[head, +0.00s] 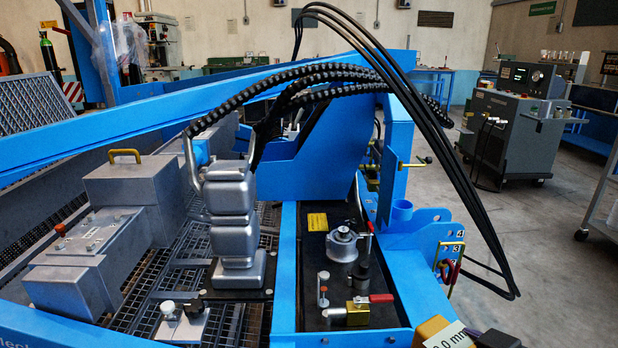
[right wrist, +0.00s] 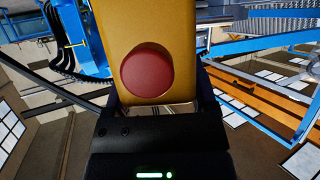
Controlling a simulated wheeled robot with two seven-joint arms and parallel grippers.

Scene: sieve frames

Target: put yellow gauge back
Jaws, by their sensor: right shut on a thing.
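The yellow gauge (head: 440,331) shows at the bottom right edge of the head view, with a white label reading "0 mm" in part and its lower part cut off. In the right wrist view the yellow gauge (right wrist: 112,35) fills the middle, with a round dark red button on its face. My right gripper (right wrist: 158,100) is shut on it, with dark fingers on both sides of its body. In the head view only a dark bit of my right gripper (head: 497,340) shows beside the gauge. My left gripper is not in view.
A blue frame carries a plate with numbered holes (head: 428,214) and a yellow wire bracket (head: 459,255) above the gauge. Black hoses (head: 470,200) loop down close by. A brass valve with a red handle (head: 357,311) stands left. Open floor (head: 540,240) lies right.

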